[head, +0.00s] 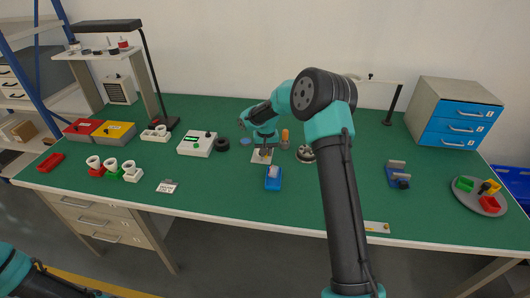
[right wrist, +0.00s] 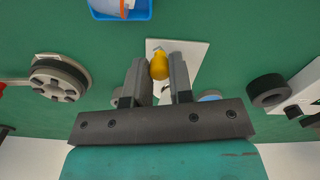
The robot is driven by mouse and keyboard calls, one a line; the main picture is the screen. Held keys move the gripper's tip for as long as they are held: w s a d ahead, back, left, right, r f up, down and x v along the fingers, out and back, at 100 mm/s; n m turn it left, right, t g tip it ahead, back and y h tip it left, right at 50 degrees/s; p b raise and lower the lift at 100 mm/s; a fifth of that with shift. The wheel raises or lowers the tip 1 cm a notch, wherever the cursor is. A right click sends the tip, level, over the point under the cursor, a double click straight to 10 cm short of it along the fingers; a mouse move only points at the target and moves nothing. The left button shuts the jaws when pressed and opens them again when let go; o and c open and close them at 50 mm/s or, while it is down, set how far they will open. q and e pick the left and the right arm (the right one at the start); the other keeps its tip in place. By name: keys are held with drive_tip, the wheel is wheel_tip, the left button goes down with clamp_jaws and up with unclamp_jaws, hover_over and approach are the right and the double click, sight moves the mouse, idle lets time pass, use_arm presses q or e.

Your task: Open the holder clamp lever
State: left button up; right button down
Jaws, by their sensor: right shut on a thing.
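A small white plate (head: 257,159), which looks like the base of the holder, lies on the green bench at the middle. My right gripper (head: 265,151) points down over it. In the right wrist view, the two fingers of my right gripper (right wrist: 158,78) are closed on the sides of a rounded yellow piece (right wrist: 160,66), which looks like the knob of the clamp lever. The white plate (right wrist: 195,52) shows behind it. The lever's arm and the rest of the clamp are mostly hidden by the fingers. My left gripper is out of view.
A blue tray (head: 273,185) lies just in front of the plate. A round grey-and-black piece (head: 305,153) is to the right, a black ring (head: 222,144) and a white box (head: 196,144) to the left.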

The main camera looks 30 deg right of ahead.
drive_tip(key=n, duration=0.1)
drive_tip(key=d+n, duration=0.1)
drive_tip(key=n, duration=0.1)
drive_tip(key=d+n, duration=0.1)
drive_tip(key=n, duration=0.1)
drive_tip(key=shift+w, duration=0.15)
drive_tip(key=n, duration=0.2)
drive_tip(key=w+d+n, duration=0.1)
drive_tip(key=n, duration=0.2)
drive_tip(key=shift+w+d+n, duration=0.15)
drive_tip(key=shift+d+n, duration=0.1)
drive_tip(key=shift+n, duration=0.05)
drive_tip(key=c, duration=1)
unclamp_jaws()
wheel_tip(320, 180, up, 18)
drive_tip(key=shift+f, duration=0.25)
